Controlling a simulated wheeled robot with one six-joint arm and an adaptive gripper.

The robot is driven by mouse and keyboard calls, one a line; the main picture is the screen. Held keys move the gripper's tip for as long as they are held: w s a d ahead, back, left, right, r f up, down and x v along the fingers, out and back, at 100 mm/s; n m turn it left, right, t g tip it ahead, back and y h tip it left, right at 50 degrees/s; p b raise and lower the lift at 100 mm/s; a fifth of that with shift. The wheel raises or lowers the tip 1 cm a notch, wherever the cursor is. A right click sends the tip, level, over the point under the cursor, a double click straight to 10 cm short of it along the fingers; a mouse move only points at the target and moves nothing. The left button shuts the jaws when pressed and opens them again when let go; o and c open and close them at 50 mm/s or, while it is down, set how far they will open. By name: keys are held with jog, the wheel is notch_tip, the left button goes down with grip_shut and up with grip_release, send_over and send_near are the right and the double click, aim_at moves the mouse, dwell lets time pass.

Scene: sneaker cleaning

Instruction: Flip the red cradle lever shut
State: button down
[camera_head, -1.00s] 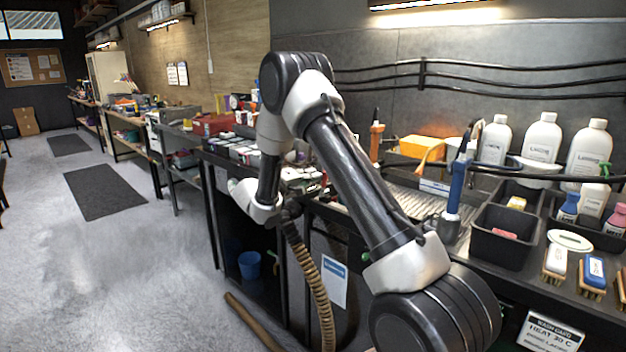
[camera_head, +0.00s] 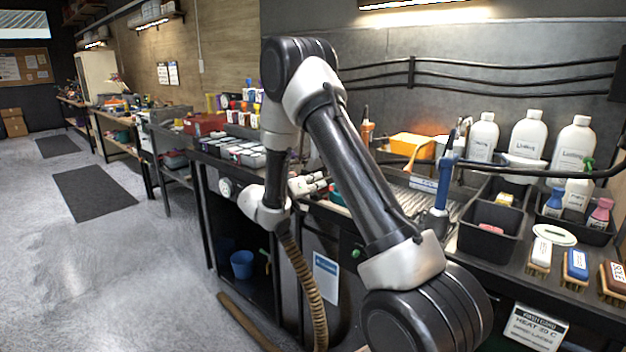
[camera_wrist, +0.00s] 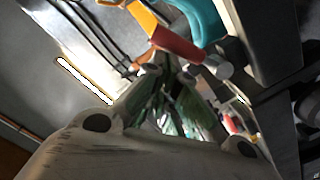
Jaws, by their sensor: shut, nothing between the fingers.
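In the wrist view a red bar (camera_wrist: 180,42), which looks like the cradle lever, lies just beyond my gripper (camera_wrist: 166,72). A grey cylinder (camera_wrist: 219,67) sits at its right end. My fingers are together, with nothing held between them; the view is too dark and blurred to tell whether they touch the bar. A teal object (camera_wrist: 205,18) is close behind the bar. In the head view a sliver of teal (camera_head: 337,197) shows behind my arm. The lever is not clear there, and my arm hides my fingertips.
In the head view, a black bin (camera_head: 492,235), white bottles (camera_head: 529,138), brushes (camera_head: 576,266) and a blue-handled tool (camera_head: 443,185) stand on the bench right of my arm. Boxes and small trays (camera_head: 240,152) fill the bench to the left. The floor (camera_head: 130,260) at left is open.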

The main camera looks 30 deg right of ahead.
jog(key=shift+s+d+f, duration=0.2)
jog(key=shift+s+f, duration=0.2)
jog(key=shift+s, duration=0.05)
dwell(0.4)
